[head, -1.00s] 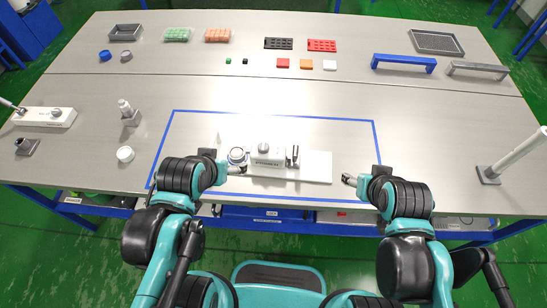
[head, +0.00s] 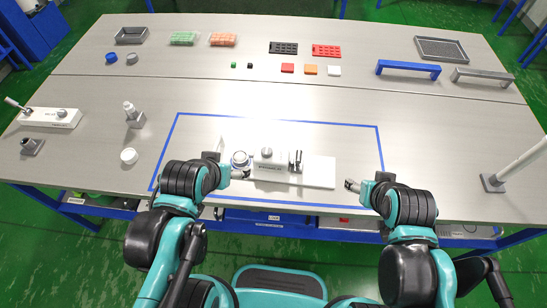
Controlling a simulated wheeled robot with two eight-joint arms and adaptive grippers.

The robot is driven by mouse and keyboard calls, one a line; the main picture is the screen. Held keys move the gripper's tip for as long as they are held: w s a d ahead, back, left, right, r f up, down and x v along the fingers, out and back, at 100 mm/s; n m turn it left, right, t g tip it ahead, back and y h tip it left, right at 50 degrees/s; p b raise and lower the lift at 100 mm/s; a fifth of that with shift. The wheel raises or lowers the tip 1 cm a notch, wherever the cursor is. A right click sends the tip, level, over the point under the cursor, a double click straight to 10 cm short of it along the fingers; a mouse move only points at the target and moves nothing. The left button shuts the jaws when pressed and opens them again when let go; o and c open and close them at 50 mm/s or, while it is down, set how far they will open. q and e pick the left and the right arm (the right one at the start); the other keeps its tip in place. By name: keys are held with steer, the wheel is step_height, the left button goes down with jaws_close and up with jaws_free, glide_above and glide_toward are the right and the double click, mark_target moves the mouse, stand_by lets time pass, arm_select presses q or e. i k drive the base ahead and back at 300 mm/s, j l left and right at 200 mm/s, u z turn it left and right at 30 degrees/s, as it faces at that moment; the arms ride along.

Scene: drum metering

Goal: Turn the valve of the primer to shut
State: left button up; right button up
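A white device with a label too small to read (head: 270,168) lies on a white base plate (head: 320,173) inside the blue taped rectangle. It has a round grey knob on top (head: 267,152), a ringed round part at its left end (head: 240,158) and a dark upright fitting at its right end (head: 297,159). I cannot tell which part is the valve. My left gripper (head: 238,174) is right at the front of the ringed part; contact and finger opening are unclear. My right gripper (head: 351,186) is right of the base plate, apart from it and empty.
Another white unit with a lever (head: 48,117) stands at the far left. A white cap (head: 129,156) and a small bottle on a stand (head: 131,111) are left of the tape. A slanted white rod on a stand (head: 515,165) is at right. Blue (head: 408,67) and grey handles are behind.

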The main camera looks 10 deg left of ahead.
mark_target(267, 152)
steer(key=k+j, duration=0.2)
steer(key=k, duration=0.15)
steer(key=k+j+z, duration=0.1)
steer(key=k, duration=0.25)
steer(key=k+j, duration=0.25)
steer(key=k, duration=0.15)
steer(key=j+z, duration=0.05)
